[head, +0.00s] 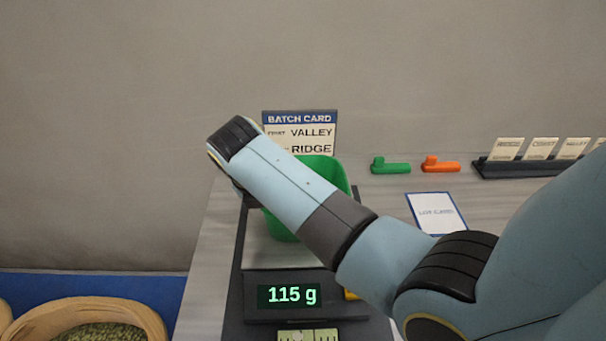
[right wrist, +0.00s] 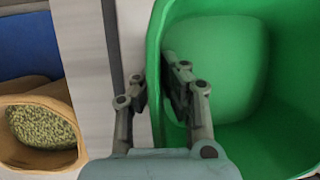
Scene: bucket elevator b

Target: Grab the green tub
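The green tub (head: 328,171) stands on the scale (head: 290,256), partly hidden behind my right arm in the head view. In the right wrist view the tub (right wrist: 225,70) fills the right side, and its inside looks empty. My right gripper (right wrist: 155,90) straddles the tub's left wall, one finger outside and one inside. The fingers look shut on the wall, with little gap beside it. In the head view this gripper is mostly hidden by its own arm. My left gripper is in neither view.
The scale reads 115 g. A batch card (head: 299,118) stands behind the tub. Green (head: 390,167) and orange (head: 440,165) pieces, a flat card (head: 436,212) and a card rack (head: 520,168) lie right. A sack of green grains (head: 90,332) is lower left.

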